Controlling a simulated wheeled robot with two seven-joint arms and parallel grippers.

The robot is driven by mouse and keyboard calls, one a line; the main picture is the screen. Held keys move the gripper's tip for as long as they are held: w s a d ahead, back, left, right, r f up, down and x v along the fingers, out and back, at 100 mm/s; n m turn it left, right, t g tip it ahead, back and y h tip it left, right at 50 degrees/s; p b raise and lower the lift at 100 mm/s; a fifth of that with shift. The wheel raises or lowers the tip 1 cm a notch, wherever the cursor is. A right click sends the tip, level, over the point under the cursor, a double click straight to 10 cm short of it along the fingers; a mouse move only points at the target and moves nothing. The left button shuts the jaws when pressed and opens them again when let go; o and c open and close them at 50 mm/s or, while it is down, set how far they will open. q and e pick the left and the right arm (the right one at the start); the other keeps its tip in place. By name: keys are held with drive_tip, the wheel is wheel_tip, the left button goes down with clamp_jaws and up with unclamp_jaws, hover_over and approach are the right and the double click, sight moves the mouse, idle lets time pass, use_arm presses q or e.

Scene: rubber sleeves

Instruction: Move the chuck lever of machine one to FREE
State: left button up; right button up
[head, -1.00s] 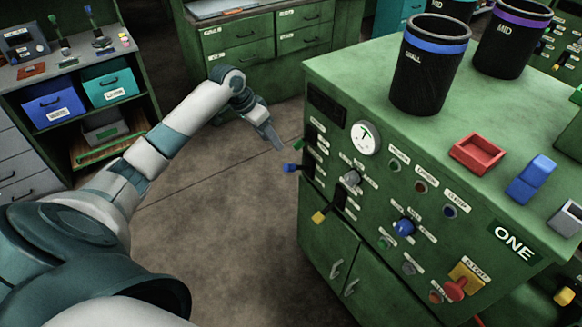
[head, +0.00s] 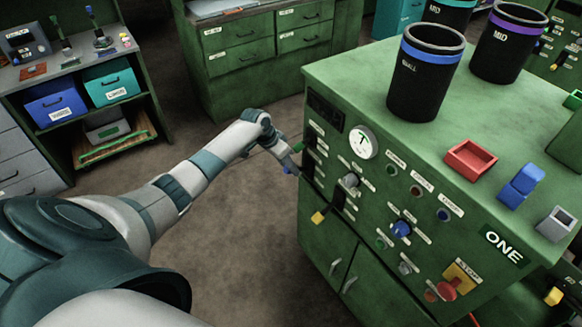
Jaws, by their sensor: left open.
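Machine one is the green cabinet (head: 330,245) on the right, with a sign reading ONE (head: 501,245). Its front-left edge carries levers in slots with small labels too blurred to read. A blue-knobbed lever (head: 287,170) sticks out to the left and is partly covered by my left gripper. A yellow-knobbed lever (head: 318,217) sits lower, pointing down. I cannot tell from the labels which is the chuck lever. My left gripper (head: 297,163) is open, right at the blue knob; contact cannot be made out. My right gripper is not in view.
A gauge (head: 363,142), a blue knob (head: 401,229) and a red stop button (head: 447,290) are on the panel. Black bins (head: 424,85), a red tray (head: 470,159) and blue block (head: 521,186) stand on top. The floor (head: 230,240) left of the machine is clear.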

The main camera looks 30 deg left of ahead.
use_arm(q)
drive_tip(key=shift+x, duration=1.6)
clamp_jaws()
